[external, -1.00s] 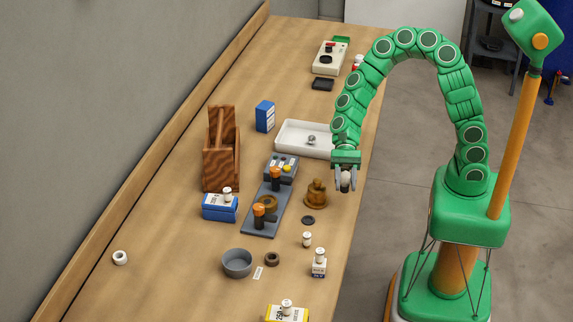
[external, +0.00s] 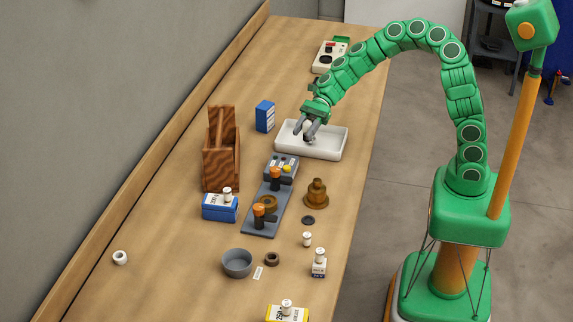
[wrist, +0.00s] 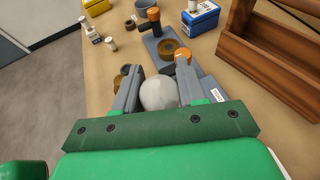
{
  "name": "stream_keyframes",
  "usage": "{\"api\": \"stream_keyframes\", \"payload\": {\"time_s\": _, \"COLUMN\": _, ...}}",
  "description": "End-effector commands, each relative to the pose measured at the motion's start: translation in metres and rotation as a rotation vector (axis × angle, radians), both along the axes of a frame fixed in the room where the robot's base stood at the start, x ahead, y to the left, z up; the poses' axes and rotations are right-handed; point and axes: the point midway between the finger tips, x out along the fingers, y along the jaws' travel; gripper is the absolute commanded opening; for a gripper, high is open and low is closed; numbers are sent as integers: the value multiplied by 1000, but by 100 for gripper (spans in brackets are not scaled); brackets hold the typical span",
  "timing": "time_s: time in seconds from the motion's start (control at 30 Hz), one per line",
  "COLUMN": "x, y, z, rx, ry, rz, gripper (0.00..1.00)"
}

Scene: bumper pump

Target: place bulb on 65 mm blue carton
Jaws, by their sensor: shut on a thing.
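My gripper (external: 309,134) is shut on a round, pale grey-white bulb (wrist: 159,93), seen between the two fingers in the wrist view (wrist: 158,82). In the external view the gripper is over the white tray, and the bulb is mostly hidden by the fingers. One blue carton (external: 265,117) stands upright behind the tray, to the left of my gripper. Another blue carton (external: 219,212) lies lower on the bench with a small white-capped item on top; it also shows in the wrist view (wrist: 203,20). I cannot read which one is 65 mm.
A white tray (external: 336,150) is below my gripper. A wooden tote (external: 221,165) stands left, between the cartons. A grey fixture (external: 262,222) with orange knobs, a brass part (external: 316,194), a grey bowl (external: 237,264) and small bottles fill the front. Bare bench lies at left.

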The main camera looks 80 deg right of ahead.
Motion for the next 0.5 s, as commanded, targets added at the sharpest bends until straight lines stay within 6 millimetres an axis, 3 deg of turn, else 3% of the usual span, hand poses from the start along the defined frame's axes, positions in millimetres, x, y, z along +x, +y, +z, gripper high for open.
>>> {"api": "stream_keyframes", "payload": {"time_s": 0.2, "x": 44, "y": -77, "z": 30, "rx": -2, "ry": -4, "rz": -181, "gripper": 11}}
{"api": "stream_keyframes", "payload": {"time_s": 0.5, "x": 79, "y": -175, "z": 72, "rx": 0, "ry": -2, "rz": -394, "gripper": 11}}
